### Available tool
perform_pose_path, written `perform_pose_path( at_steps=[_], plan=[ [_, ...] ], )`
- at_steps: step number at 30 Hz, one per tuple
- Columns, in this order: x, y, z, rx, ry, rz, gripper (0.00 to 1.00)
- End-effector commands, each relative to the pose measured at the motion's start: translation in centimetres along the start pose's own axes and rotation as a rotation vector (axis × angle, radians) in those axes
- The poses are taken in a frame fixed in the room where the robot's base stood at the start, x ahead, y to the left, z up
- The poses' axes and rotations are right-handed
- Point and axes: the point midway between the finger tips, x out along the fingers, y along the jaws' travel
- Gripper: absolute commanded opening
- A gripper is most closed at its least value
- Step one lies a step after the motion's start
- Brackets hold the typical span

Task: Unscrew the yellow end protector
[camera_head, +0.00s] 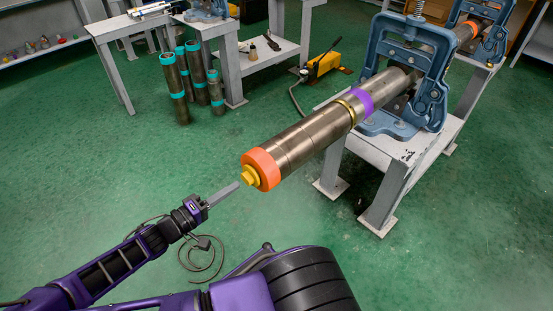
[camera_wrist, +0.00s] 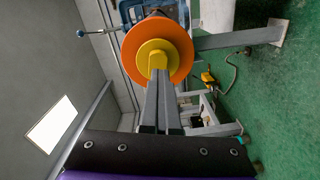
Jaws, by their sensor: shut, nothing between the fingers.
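The yellow end protector (camera_head: 250,176) sits at the near end of a long metal pipe (camera_head: 312,136), inside an orange ring (camera_head: 264,167). In the wrist view the yellow protector (camera_wrist: 150,53) shows as a round flange with a raised middle part, in front of the orange ring (camera_wrist: 182,45). My gripper (camera_head: 238,185) is shut and empty, its fingers pointing at the protector. In the wrist view the fingertips (camera_wrist: 158,75) overlap the protector's raised part. I cannot tell whether they touch it. The pipe is held in a blue vise (camera_head: 408,70).
The vise stands on a grey bench (camera_head: 380,180). Several pipes with teal bands (camera_head: 190,85) stand on the floor at the back left. A yellow foot pump (camera_head: 325,63) and a cable lie behind the pipe. The green floor around my arm is mostly clear.

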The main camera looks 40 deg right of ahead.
Motion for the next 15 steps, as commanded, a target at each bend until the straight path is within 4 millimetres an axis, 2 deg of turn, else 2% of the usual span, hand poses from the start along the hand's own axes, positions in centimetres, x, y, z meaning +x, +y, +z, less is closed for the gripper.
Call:
perform_pose_path(
  at_steps=[15],
  plan=[
    [-2.3,0.1,0.0,0.0,-0.003,0.004,0.0]
  ],
)
